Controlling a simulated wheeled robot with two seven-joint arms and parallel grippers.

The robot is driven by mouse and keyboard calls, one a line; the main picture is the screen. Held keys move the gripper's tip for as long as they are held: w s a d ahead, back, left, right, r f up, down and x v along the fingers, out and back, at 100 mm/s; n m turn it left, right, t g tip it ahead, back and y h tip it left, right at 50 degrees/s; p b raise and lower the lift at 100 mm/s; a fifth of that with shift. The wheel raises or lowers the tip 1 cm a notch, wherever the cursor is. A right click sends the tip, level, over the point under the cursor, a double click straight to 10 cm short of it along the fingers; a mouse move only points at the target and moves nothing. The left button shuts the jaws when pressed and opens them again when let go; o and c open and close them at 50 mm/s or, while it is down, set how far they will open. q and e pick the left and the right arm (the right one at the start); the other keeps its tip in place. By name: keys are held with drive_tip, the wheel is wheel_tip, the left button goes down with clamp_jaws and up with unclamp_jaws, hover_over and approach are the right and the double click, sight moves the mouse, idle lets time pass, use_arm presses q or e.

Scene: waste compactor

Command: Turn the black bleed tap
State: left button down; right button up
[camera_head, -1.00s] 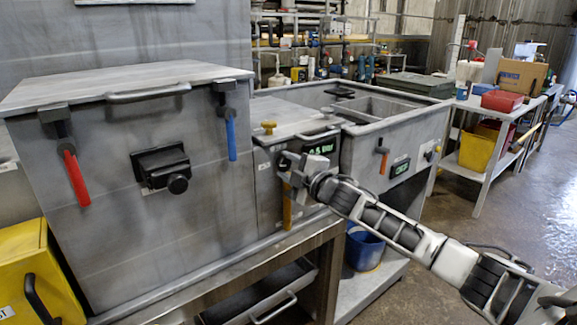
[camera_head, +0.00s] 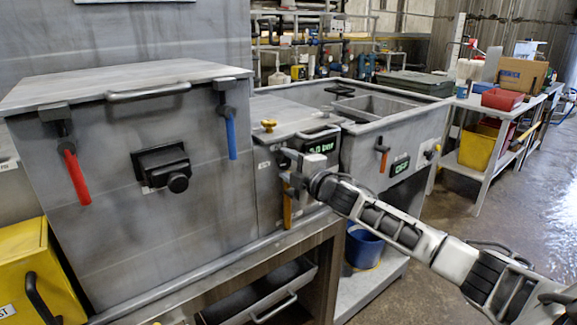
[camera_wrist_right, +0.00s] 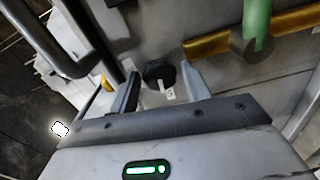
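The black bleed tap (camera_wrist_right: 158,73) shows in the right wrist view as a dark knob on the grey panel, with a small white tag-like piece below it. My right gripper (camera_wrist_right: 162,88) is open, with one finger on each side of the tap in that view. I cannot tell whether the fingers touch it. In the head view my right gripper (camera_head: 287,166) is at the front of the middle unit (camera_head: 268,190), below its lit green display (camera_head: 321,148), and the tap is hidden there. My left gripper is not in view.
A brass-coloured knob (camera_head: 269,125) sits on top of the middle unit, and an orange handle (camera_head: 287,211) hangs below my gripper. The large grey box (camera_head: 110,230) at left carries red (camera_head: 76,178) and blue (camera_head: 231,138) handles. A green handle (camera_wrist_right: 257,22) shows in the wrist view.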

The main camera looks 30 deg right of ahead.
drive_tip(key=shift+o, duration=0.5)
drive_tip(key=shift+s+f, duration=0.1)
drive_tip(key=shift+s, duration=0.15)
use_arm(q)
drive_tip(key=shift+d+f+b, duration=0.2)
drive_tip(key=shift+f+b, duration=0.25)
drive_tip(key=shift+b, duration=0.75)
use_arm(e)
drive_tip(key=s+d, duration=0.1)
drive_tip(key=s, duration=1.4)
drive_tip(key=shift+s, duration=0.2)
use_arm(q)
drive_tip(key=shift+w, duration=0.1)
use_arm(e)
drive_tip(key=shift+d, duration=0.1)
